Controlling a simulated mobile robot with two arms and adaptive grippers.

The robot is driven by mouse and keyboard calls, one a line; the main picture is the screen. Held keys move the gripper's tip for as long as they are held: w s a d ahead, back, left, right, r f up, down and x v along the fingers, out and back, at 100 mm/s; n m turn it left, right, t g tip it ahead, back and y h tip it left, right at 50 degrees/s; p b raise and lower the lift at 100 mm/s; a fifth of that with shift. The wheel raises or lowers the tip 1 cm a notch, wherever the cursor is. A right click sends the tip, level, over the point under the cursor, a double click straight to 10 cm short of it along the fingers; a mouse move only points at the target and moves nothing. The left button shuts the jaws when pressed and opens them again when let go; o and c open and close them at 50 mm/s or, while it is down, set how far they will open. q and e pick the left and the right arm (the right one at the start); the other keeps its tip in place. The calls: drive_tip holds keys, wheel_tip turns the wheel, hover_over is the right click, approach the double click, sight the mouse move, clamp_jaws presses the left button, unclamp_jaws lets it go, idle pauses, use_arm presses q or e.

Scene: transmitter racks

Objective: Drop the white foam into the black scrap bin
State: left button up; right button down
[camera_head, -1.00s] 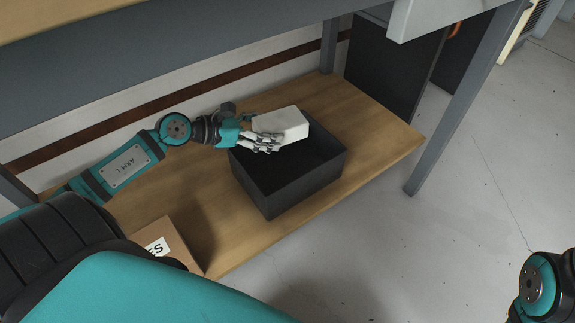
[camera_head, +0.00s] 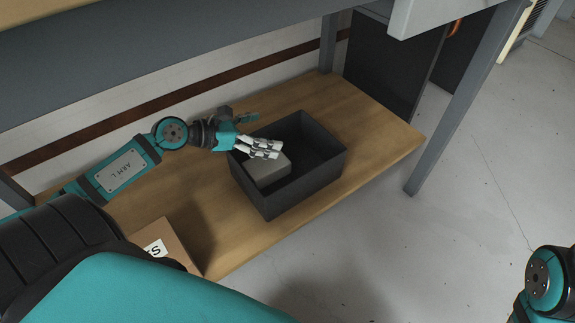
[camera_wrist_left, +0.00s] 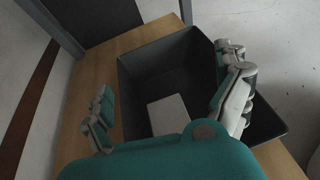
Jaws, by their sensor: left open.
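The black scrap bin (camera_head: 308,180) stands on the wooden lower shelf, open at the top. The white foam (camera_head: 268,170) is a pale block lying inside the bin at its left side, in shade. It also shows in the left wrist view (camera_wrist_left: 169,115), low between the fingers and apart from them. My left gripper (camera_head: 260,138) is open and empty above the bin's left rear part. In the left wrist view my left gripper (camera_wrist_left: 165,95) has its fingers spread wide over the bin (camera_wrist_left: 150,57). My right gripper is not in view.
A cardboard box (camera_head: 172,244) with a label sits at the shelf's front left. The wooden shelf (camera_head: 385,135) is bare right of the bin. A grey table leg (camera_head: 465,100) stands at the right, with open floor beyond. The tabletop hangs over the shelf.

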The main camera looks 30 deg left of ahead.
use_arm(q)
drive_tip(key=v, duration=1.1)
drive_tip(key=shift+s+a+r, duration=0.15)
drive_tip(key=shift+s+r, duration=0.05)
